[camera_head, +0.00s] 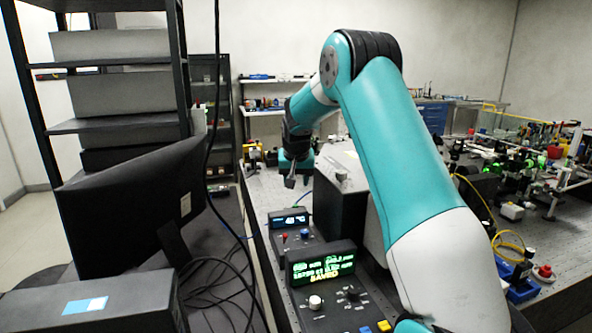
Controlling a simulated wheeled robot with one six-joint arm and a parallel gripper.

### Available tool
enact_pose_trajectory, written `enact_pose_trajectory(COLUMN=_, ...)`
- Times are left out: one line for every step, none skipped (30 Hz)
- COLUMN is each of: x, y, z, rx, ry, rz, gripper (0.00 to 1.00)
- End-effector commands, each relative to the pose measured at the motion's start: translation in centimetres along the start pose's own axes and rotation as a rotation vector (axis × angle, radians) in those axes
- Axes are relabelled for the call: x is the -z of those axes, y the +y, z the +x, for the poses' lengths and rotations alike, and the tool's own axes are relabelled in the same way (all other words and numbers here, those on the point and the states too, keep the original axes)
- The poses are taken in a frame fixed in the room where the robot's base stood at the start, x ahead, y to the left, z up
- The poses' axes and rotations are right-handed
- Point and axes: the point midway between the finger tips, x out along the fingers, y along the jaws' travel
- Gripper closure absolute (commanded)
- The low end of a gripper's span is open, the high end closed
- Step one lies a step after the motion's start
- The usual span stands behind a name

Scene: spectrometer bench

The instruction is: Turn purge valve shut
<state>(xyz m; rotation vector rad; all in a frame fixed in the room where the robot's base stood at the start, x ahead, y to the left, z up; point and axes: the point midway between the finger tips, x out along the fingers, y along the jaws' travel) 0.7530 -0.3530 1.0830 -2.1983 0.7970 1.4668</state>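My gripper (290,182) hangs at the far end of my teal arm, pointing down, left of a grey box-shaped instrument (338,172) on the bench. It is small and dark, and I cannot tell whether its fingers are apart. Nothing can be seen held in it. I cannot pick out the purge valve for certain. A small knob-like part sits on top of the grey instrument. My arm hides much of the bench behind it.
Two control boxes with lit displays, a small one (290,218) and a larger one (320,264), stand in front of the gripper. Optics (520,165) crowd the bench at right. A black monitor (130,210) and cables are at left; shelves (120,125) stand behind.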

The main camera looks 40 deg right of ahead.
Motion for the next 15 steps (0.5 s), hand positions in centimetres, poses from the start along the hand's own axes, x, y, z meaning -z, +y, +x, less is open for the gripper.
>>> enact_pose_trajectory(x=0.0, y=0.0, z=-1.1, rx=0.001, ry=0.003, rz=0.000, gripper=0.54)
enact_pose_trajectory(x=0.0, y=0.0, z=-1.8, rx=0.001, ry=0.004, rz=0.000, gripper=0.54)
enact_pose_trajectory(x=0.0, y=0.0, z=-2.6, rx=0.001, ry=0.002, rz=0.000, gripper=0.54)
enact_pose_trajectory(x=0.0, y=0.0, z=-3.1, rx=0.001, ry=0.003, rz=0.000, gripper=0.54)
enact_pose_trajectory(x=0.0, y=0.0, z=-3.6, rx=0.001, ry=0.002, rz=0.000, gripper=0.54)
enact_pose_trajectory(x=0.0, y=0.0, z=-4.2, rx=0.001, ry=0.002, rz=0.000, gripper=0.54)
enact_pose_trajectory(x=0.0, y=0.0, z=-4.6, rx=0.001, ry=0.001, rz=-0.001, gripper=0.54)
enact_pose_trajectory(x=0.0, y=0.0, z=-4.9, rx=0.001, ry=0.001, rz=-0.001, gripper=0.54)
enact_pose_trajectory(x=0.0, y=0.0, z=-5.2, rx=0.000, ry=0.000, rz=-0.001, gripper=0.54)
enact_pose_trajectory(x=0.0, y=0.0, z=-5.5, rx=0.000, ry=0.000, rz=-0.001, gripper=0.54)
enact_pose_trajectory(x=0.0, y=0.0, z=-5.6, rx=0.000, ry=0.000, rz=-0.001, gripper=0.54)
enact_pose_trajectory(x=0.0, y=0.0, z=-5.8, rx=0.000, ry=-0.001, rz=-0.001, gripper=0.54)
enact_pose_trajectory(x=0.0, y=0.0, z=-5.9, rx=0.000, ry=-0.001, rz=-0.001, gripper=0.54)
enact_pose_trajectory(x=0.0, y=0.0, z=-5.9, rx=0.000, ry=-0.001, rz=-0.001, gripper=0.54)
enact_pose_trajectory(x=0.0, y=0.0, z=-5.9, rx=0.000, ry=-0.002, rz=-0.001, gripper=0.54)
